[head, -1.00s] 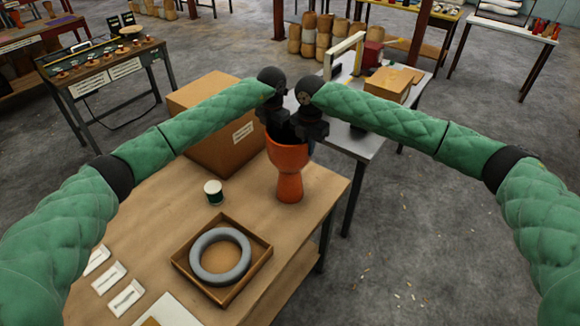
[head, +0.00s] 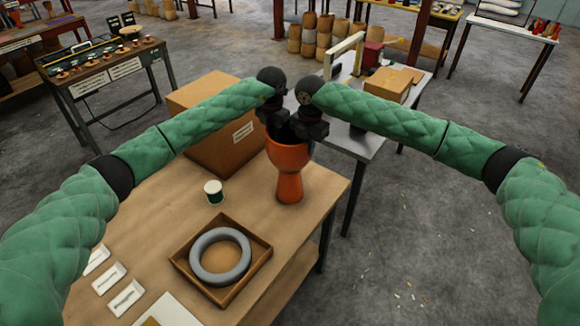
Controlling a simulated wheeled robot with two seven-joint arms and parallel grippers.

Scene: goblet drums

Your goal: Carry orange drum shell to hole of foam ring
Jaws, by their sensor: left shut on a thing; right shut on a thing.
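The orange drum shell (head: 289,180) is goblet-shaped and upright, wide bowl on top, at the right back part of the wooden table. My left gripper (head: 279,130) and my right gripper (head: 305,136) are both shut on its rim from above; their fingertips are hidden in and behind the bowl. I cannot tell whether its foot touches the table. The grey foam ring (head: 201,257) lies flat in a shallow brown tray (head: 180,263), nearer to me and left of the shell. Its round hole is empty and shows the tray floor.
A grey table (head: 372,145) stands beyond the right back edge.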

